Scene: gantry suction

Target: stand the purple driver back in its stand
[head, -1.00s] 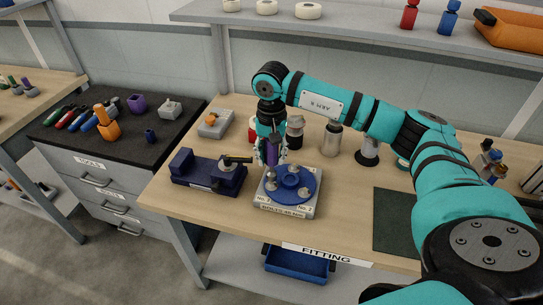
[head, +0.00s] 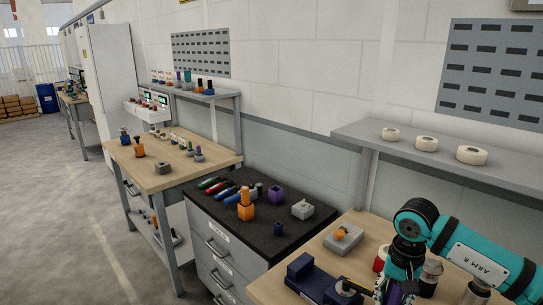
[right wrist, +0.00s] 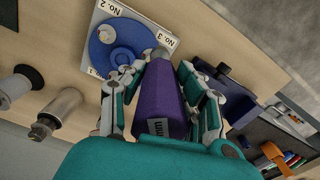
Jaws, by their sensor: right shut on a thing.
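The purple driver (right wrist: 160,105) is held between the fingers of my right gripper (right wrist: 160,72), its thick handle filling the right wrist view's middle. In the head view my right gripper (head: 394,288) is at the lower right, partly cut off by the frame edge. A purple stand (head: 276,194), a small block with an open top, sits on the black cabinet top in the head view. It looks empty and is well left of the gripper. The driver's tip is toward the blue-disc fixture (right wrist: 105,48); whether it touches cannot be told. My left gripper is not in view.
On the black cabinet top (head: 300,229), an orange driver in an orange stand (head: 246,211) and a grey block (head: 302,209) flank the purple stand. A small blue cup (head: 278,228) lies in front. A navy vise (head: 312,281) is on the bench. A shelf (head: 420,156) overhangs the bench's back.

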